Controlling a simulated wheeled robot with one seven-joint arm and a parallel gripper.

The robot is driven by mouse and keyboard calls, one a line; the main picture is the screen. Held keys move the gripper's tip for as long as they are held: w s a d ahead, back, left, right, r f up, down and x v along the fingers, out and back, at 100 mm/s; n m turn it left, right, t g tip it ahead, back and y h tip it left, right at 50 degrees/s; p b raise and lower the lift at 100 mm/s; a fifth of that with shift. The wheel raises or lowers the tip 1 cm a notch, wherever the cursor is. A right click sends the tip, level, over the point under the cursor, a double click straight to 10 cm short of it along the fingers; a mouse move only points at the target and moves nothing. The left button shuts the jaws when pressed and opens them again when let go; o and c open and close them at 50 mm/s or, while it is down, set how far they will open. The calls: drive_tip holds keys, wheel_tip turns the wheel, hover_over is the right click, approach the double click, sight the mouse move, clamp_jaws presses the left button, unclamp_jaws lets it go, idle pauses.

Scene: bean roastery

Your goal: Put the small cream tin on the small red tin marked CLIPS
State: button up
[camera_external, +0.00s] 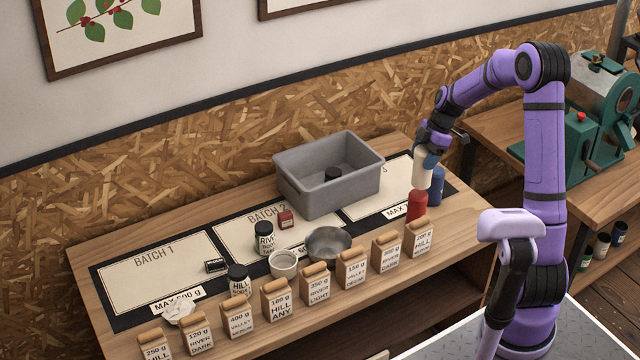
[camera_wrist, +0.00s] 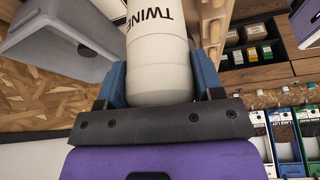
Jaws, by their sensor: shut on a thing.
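My gripper (camera_external: 428,158) is shut on a cream tin (camera_external: 422,175), held upright over the right end of the bench. In the wrist view the cream tin (camera_wrist: 160,60) shows the word TWINE between the two blue fingers (camera_wrist: 160,88). A red tin (camera_external: 417,206) stands on the bench just below the cream tin in the picture; its marking is not readable. I cannot tell whether the two touch or are exactly lined up. A blue tin (camera_external: 437,188) stands just right of and behind the red tin.
A grey bin (camera_external: 328,190) with a dark item inside stands left of the gripper. A row of paper bean bags (camera_external: 352,270) lines the front edge, with a metal bowl (camera_external: 328,243) behind.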

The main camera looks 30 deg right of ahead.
sight(421, 177)
drive_tip(key=shift+w+f, duration=0.3)
drive_tip(key=shift+f, duration=1.5)
drive_tip(key=shift+f, duration=0.1)
drive_tip(key=o, duration=1.1)
